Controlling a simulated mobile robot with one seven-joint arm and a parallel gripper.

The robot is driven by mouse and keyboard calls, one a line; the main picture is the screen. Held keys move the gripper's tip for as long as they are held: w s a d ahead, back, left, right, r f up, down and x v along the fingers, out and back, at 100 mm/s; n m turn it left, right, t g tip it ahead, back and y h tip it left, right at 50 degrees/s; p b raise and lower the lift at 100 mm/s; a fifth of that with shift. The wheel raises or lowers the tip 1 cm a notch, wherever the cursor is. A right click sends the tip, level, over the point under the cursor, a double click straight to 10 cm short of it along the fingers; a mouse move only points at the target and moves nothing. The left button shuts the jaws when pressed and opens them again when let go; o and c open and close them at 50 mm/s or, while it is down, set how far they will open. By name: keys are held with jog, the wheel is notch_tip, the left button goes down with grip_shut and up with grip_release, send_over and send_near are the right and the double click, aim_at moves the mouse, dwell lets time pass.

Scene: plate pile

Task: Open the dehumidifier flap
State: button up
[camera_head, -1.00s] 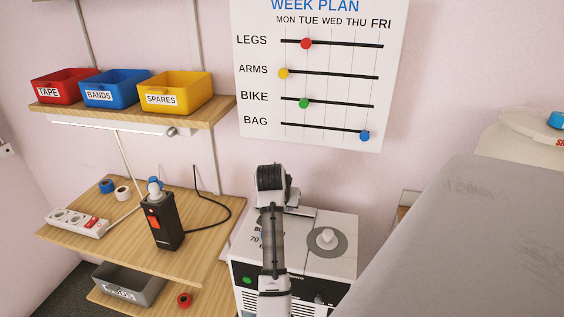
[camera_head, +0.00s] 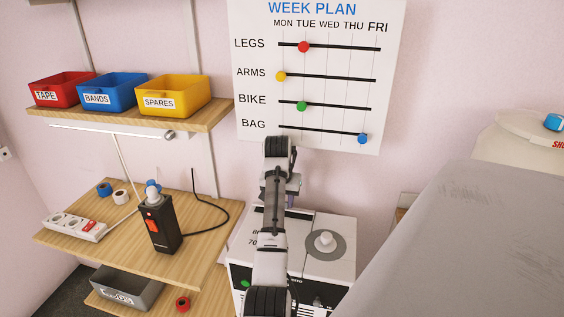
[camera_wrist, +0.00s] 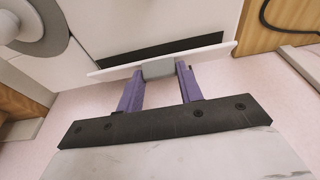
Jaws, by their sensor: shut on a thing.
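The dehumidifier (camera_head: 333,265) is a white box with a round grey dial on top, low in the middle of the head view. In the wrist view its flap (camera_wrist: 205,54) is a thin white panel standing out from the body, with a dark slot (camera_wrist: 160,50) showing beside it. A grey tab (camera_wrist: 158,69) sits at the flap's edge. My gripper (camera_wrist: 160,75) has two purple fingers, shut on this tab from both sides. In the head view my arm hides the flap and most of the gripper.
A grey padded surface (camera_head: 470,240) rises close on the right. A wooden shelf (camera_head: 105,240) at left holds a black device (camera_head: 160,225) with an orange switch, a power strip (camera_head: 75,228) and tape rolls. The week plan board (camera_head: 315,75) hangs behind my arm.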

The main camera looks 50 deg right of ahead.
jog(key=o, duration=1)
jog(key=v, duration=1.3)
jog(key=shift+a+r, duration=0.2)
jog(key=shift+r, duration=0.2)
jog(key=shift+c, duration=0.2)
